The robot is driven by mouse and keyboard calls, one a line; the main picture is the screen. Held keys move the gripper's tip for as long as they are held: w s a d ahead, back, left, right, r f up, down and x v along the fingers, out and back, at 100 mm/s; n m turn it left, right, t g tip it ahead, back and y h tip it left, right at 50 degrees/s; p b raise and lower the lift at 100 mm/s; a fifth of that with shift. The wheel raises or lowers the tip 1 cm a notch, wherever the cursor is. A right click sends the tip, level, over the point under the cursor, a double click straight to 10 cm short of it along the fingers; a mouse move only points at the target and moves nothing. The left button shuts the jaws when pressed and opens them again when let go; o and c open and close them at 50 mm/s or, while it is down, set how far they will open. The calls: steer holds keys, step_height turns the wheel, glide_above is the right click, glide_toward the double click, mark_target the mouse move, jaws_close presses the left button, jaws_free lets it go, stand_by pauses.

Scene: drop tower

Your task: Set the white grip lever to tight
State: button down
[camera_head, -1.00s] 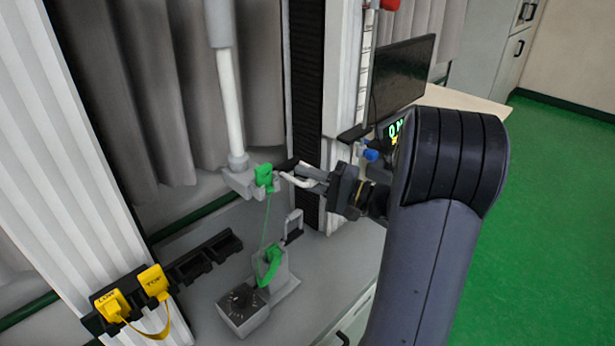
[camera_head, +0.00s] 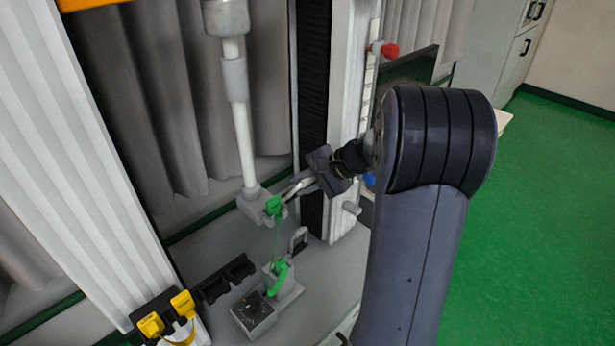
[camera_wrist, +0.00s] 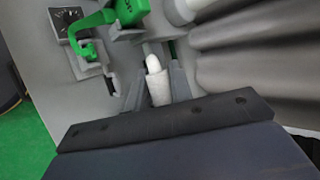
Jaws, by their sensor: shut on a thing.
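The white grip lever (camera_wrist: 157,82) is a short pale rod with a rounded end, standing between my fingers in the wrist view. In the head view my gripper (camera_head: 292,189) reaches down and left to the grey block under the white vertical rod, and its fingers hide most of the lever. My gripper (camera_wrist: 159,88) is shut on the lever. A green clip (camera_head: 274,206) sits on the block close to the fingertips. Any tight or loose marking is not readable.
A green strap runs down to a lower clamp (camera_head: 291,288) beside a black dial box (camera_head: 254,314). Green floor is open at right.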

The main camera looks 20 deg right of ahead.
steer(key=w, duration=0.1)
steer(key=w+a+r+b, duration=0.1)
steer(key=shift+w+a, duration=0.15)
steer(key=shift+w, duration=0.2)
steer(key=shift+w+a+f, duration=0.15)
stand_by(0.6)
steer(key=c, duration=1.3)
jaws_free()
steer(key=shift+d+r, duration=0.25)
steer(key=shift+r, duration=0.05)
steer(key=b+v, duration=0.1)
steer(key=v, duration=0.9)
steer(key=shift+d+b, duration=0.15)
steer(key=shift+b, duration=0.15)
